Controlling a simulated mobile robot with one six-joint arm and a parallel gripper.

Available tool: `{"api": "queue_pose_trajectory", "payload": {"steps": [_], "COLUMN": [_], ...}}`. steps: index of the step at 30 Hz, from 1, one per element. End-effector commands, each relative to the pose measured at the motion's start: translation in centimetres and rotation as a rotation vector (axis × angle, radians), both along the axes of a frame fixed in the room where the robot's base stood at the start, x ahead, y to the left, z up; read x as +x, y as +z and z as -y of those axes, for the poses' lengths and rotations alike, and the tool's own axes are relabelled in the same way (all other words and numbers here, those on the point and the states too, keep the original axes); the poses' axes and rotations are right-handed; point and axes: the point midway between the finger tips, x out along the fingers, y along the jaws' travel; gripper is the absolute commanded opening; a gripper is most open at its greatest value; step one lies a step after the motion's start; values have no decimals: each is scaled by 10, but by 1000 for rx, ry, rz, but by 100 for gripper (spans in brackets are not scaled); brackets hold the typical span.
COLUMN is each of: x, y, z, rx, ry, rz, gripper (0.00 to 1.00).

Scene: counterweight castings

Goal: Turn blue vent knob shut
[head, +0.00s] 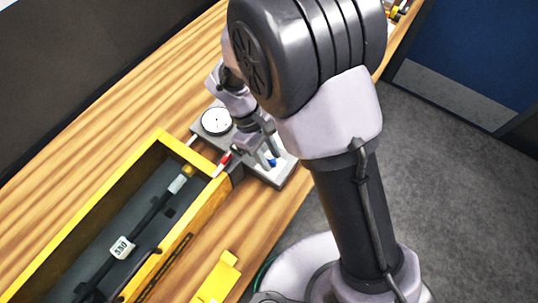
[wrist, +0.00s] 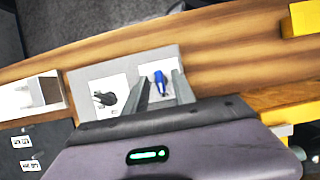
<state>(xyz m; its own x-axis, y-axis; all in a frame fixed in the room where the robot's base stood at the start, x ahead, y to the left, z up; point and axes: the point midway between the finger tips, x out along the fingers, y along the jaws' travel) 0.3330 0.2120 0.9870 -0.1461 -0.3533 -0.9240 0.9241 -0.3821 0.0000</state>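The blue vent knob (wrist: 159,80) sits on a white square plate on a grey panel (wrist: 90,72). In the wrist view its handle points along the fingers, tilted slightly. My gripper (wrist: 161,84) is open, with one finger on each side of the knob and a gap showing on both sides. In the head view my gripper (head: 267,156) reaches down over the panel, and the blue knob (head: 271,162) shows small by the fingertips. I cannot tell how far down the fingers reach along the knob.
A black knob (wrist: 107,98) on its own white plate stands left of the blue one in the wrist view. A round white gauge (head: 216,121) and a yellow-walled box (head: 85,203) are close by. A white box (wrist: 42,92) stands further left.

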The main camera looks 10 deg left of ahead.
Motion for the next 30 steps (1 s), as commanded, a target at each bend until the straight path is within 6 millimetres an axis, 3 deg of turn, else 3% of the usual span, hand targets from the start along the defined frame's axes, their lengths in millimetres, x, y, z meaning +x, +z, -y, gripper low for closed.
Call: {"api": "queue_pose_trajectory", "payload": {"steps": [3, 7, 8, 20, 30], "x": [0, 0, 0, 1, 2], "y": [0, 0, 0, 1, 2], "z": [0, 0, 0, 0, 1], "rx": [0, 0, 0, 0, 0], "ry": [0, 0, 0, -32, -259], "rz": [0, 0, 0, 0, 0], "gripper": [28, 2, 0, 0, 0]}}
